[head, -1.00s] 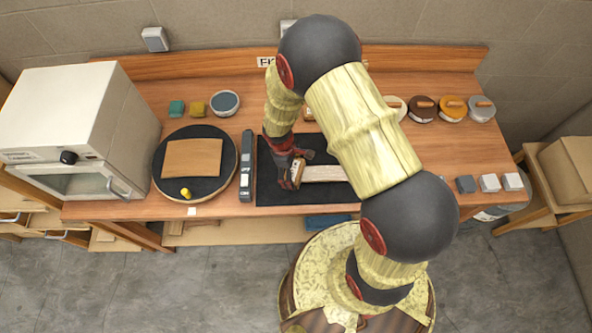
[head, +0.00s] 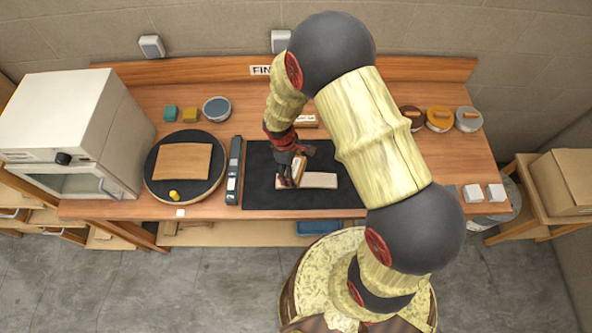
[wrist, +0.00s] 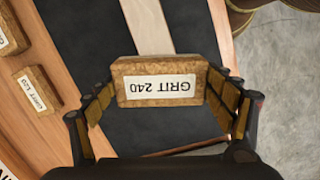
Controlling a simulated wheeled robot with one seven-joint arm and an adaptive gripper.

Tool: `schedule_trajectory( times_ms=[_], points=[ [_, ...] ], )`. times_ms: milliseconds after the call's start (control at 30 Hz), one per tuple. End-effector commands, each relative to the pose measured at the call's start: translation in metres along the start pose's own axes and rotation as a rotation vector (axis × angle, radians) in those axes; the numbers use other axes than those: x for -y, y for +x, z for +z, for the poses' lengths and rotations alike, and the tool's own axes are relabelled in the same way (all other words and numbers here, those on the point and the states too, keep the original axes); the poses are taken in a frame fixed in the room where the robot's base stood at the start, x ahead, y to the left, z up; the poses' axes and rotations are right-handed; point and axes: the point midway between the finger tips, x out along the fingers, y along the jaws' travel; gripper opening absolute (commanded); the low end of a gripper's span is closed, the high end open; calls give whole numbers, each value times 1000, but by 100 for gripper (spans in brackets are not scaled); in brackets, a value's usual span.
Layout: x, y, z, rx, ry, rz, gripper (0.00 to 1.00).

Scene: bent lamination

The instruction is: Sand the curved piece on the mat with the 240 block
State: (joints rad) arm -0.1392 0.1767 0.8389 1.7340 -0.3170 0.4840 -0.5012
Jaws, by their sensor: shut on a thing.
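My gripper (wrist: 162,95) is shut on the cork block labelled GRIT 240 (wrist: 160,91), which sits between its fingers in the wrist view. In the head view my gripper (head: 290,172) is over the left part of a pale curved piece (head: 320,180). The block (head: 299,168) shows there as a small tan shape beside the fingers. The piece lies on the dark mat (head: 262,196) and also shows beyond the block in the wrist view (wrist: 147,25). Whether the block touches the piece is hard to tell.
Another cork block marked GRIT 120 (wrist: 37,91) lies on the wood beside the mat. A dark round turntable (head: 157,192) with a wooden panel and a dark long tool (head: 233,170) stand left of the mat. A white oven (head: 62,115) is at far left. Lidded pots (head: 439,118) stand at right.

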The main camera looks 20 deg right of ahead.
Motion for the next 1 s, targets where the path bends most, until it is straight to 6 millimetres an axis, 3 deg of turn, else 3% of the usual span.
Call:
schedule_trajectory(
  times_ms=[100,300,833,1000],
  points=[
    [-2,-17,-1,-2,1,1,55],
    [-3,-28,-2,-1,4,0,55],
    [-3,-27,-2,-1,4,-1,55],
    [-6,-17,1,-13,18,-6,55]
  ],
)
